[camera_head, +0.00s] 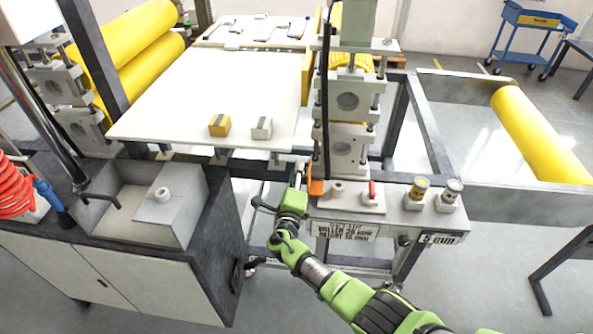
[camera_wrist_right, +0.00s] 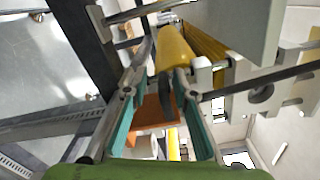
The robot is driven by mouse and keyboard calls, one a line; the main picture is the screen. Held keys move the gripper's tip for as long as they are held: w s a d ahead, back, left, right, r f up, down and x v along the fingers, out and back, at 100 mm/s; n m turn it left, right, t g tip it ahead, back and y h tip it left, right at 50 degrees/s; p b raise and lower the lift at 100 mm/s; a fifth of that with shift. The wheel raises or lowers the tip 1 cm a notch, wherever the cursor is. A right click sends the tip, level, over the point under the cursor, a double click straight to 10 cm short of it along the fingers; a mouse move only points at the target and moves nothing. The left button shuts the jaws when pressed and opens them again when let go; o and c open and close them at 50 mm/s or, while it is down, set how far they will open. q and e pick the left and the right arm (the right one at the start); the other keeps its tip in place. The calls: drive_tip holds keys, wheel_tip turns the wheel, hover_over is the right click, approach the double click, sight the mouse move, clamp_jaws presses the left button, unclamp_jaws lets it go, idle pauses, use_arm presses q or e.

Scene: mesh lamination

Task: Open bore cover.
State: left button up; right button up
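My right gripper (camera_head: 299,176) reaches up to the front of the roller stand, just left of an orange part (camera_head: 316,186) at the stand's foot. In the right wrist view my right gripper (camera_wrist_right: 156,80) has its teal fingers spread apart. The orange part (camera_wrist_right: 152,113) shows between and beyond them, with a dark curved piece in front of it. I cannot tell whether the fingers touch either one. Which part is the bore cover is not clear from these views. My left gripper is not in view.
The roller stand (camera_head: 344,130) rises behind a control ledge with a red switch (camera_head: 372,190) and two knobs. A white table (camera_head: 200,95) with a yellow block (camera_head: 219,125) and a white block (camera_head: 262,128) lies left. A grey cabinet (camera_head: 110,280) stands front left.

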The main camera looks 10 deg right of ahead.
drive_tip(key=shift+r, duration=0.15)
drive_tip(key=v, duration=1.2)
idle(0.3)
